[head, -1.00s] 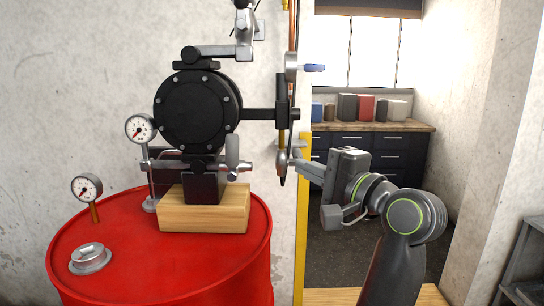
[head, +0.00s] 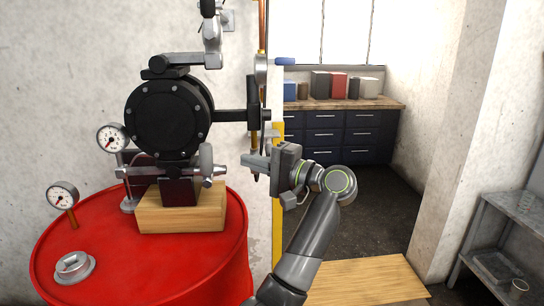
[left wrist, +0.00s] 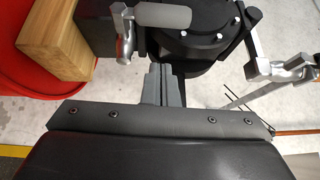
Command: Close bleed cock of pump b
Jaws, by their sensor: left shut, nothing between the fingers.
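A black round pump (head: 168,116) stands on a wooden block (head: 182,210) on a red drum (head: 110,275). No label tells which pump this is. A small cock with a grey upright lever (head: 206,160) sits on a pipe at the pump's lower right. This lever also shows at the top of the left wrist view (left wrist: 162,15). Another cock with a grey lever (head: 213,40) is above the pump. My left gripper (head: 250,160) is shut and empty, right of the lower lever and apart from it. In the left wrist view its fingers (left wrist: 158,75) point toward the pump body. My right gripper is not in view.
A grey shelf (head: 505,235) stands at right. Floor behind my arm is open.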

